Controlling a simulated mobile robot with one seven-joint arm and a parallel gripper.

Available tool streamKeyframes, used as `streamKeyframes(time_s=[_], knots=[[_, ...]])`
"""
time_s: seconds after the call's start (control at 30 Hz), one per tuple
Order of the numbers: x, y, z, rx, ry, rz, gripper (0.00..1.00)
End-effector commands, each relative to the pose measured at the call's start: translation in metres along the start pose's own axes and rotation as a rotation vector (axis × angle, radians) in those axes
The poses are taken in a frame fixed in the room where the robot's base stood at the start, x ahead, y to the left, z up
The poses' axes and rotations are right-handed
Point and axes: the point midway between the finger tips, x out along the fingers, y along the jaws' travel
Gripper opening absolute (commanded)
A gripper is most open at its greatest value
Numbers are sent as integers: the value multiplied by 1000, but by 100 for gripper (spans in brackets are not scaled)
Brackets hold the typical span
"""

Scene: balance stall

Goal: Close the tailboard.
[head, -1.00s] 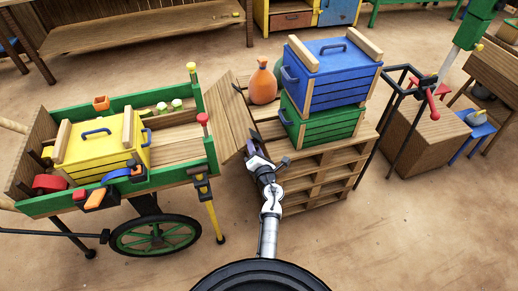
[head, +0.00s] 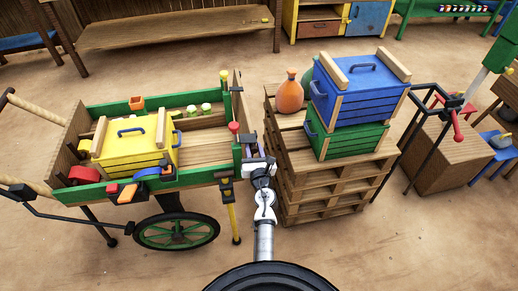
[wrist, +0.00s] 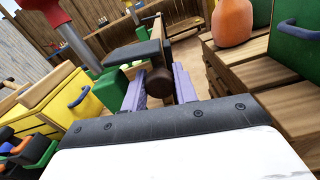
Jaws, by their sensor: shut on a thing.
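The cart (head: 205,178) stands at the left in the head view, with green side rails and a wooden bed. Its wooden tailboard (head: 239,105) stands nearly upright at the cart's right end, seen almost edge-on. I cannot tell whether it touches the end posts. My gripper (head: 252,150) is at the tailboard's near edge. In the wrist view my gripper's purple fingers (wrist: 160,95) are on either side of a dark brown knob (wrist: 160,82), shut on it; it appears to be part of the tailboard. A red-topped post (head: 234,128) stands close to the gripper.
A yellow crate (head: 130,150) sits in the cart. To the right, a pallet stack (head: 310,190) carries blue (head: 355,95) and green (head: 345,140) crates and an orange jar (head: 290,97). A narrow gap separates cart and stack. Bare ground lies in front.

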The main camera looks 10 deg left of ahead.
Motion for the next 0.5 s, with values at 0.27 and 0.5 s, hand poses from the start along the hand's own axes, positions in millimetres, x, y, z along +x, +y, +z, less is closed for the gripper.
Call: streamKeyframes(time_s=[0.27,0.5], knots=[[0,7,0,-32,2,4,0],[0,7,-1,-31,2,4,0]])
